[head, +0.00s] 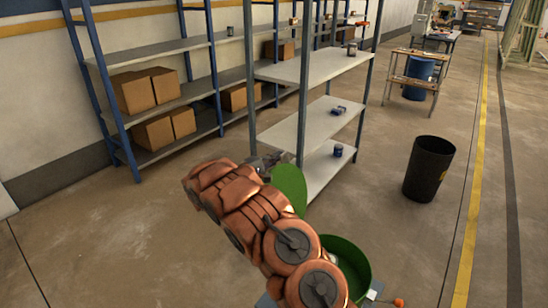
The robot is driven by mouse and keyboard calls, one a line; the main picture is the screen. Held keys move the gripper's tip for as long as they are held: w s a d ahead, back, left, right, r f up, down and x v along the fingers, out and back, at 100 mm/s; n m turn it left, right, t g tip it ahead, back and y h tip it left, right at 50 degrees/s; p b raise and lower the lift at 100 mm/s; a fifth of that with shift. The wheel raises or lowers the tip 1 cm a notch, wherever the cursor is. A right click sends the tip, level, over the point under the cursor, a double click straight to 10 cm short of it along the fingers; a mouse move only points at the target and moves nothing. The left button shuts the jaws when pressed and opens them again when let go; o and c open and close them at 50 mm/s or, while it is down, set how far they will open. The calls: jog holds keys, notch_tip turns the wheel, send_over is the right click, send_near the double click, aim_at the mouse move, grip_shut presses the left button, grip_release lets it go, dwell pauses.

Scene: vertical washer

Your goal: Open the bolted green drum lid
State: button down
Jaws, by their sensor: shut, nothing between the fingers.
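The green drum (353,262) stands at the bottom of the head view, partly hidden by my copper arm. Its round mouth shows a dark green inside. The green lid (290,187) stands up steeply, up and left of the drum's mouth. My arm covers part of the lid's lower left, and whether it still joins the rim is hidden. My gripper (265,162) is small and dark at the far end of the arm, at the lid's upper left edge. It is shut and holds nothing. Whether it touches the lid cannot be told.
A shelf rack (305,130) with small cans stands just behind the lid. A blue rack with cardboard boxes (145,90) lines the left wall. A black bin (428,168) stands at right. A small orange knob (398,302) is beside the drum. Floor between drum and bin is clear.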

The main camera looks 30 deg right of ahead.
jog(key=shift+s+b, duration=0.1)
jog(key=shift+b, duration=0.2)
jog(key=shift+s+d+b, duration=0.2)
jog(key=shift+s+b, duration=0.3)
jog(key=shift+b, duration=0.2)
jog(key=shift+s+d+r+m+b, duration=0.3)
jog(key=shift+s+m+b, duration=0.1)
jog(key=shift+s+b, duration=0.55)
jog(key=shift+s+d+r+m+b, duration=0.2)
jog(key=shift+s+d+m+b, duration=0.2)
jog(key=shift+s+b, duration=0.55)
jog(key=shift+s+d+r+m+b, duration=0.25)
jog(key=shift+s+m+b, duration=0.15)
jog(key=shift+s+b, duration=0.5)
jog(key=shift+w, duration=0.1)
jog(key=a, duration=0.8)
jog(key=s+a, duration=0.1)
jog(key=a, duration=0.3)
jog(key=shift+s, duration=0.1)
